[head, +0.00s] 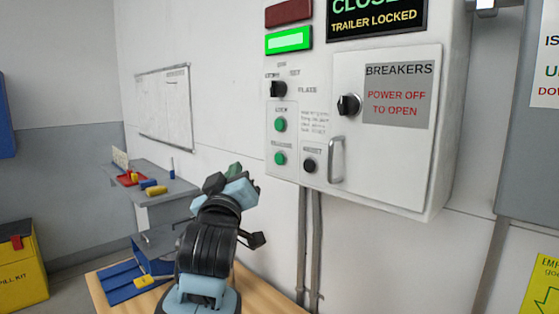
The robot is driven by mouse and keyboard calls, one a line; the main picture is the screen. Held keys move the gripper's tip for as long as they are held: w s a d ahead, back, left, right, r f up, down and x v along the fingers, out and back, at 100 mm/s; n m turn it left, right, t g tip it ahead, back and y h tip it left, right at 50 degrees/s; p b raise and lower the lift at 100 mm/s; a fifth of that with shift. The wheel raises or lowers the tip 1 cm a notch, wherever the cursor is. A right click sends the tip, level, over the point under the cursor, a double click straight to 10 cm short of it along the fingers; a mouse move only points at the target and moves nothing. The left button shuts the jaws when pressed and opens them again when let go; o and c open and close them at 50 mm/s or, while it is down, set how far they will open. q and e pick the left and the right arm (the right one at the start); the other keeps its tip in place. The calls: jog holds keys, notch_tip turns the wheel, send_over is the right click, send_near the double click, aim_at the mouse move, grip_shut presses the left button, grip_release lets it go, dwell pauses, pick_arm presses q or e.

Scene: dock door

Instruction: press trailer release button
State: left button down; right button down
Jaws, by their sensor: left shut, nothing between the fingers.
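The white control box (410,190) on the wall carries two green round buttons in its left column. The upper green button (280,125) has a label that seems to read LOCK. The lower green button (280,158) has a blurred label that seems to read RELEASE. The display (377,18) at the top reads TRAILER LOCKED. My left gripper (236,171) is shut and empty. In the picture it is left of and slightly below the lower green button, apart from it. My arm partly hides the gripper. My right gripper is not in view.
A black RESET button (309,166), a black selector knob (278,89) and a breaker door handle (336,160) are close by. A lit green lamp (289,39) is above. Conduits (317,245) run below the box. A grey bench (150,197) stands at left.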

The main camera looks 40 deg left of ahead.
aim_at(274, 156)
pick_arm(q)
jog(key=shift+w, duration=0.15)
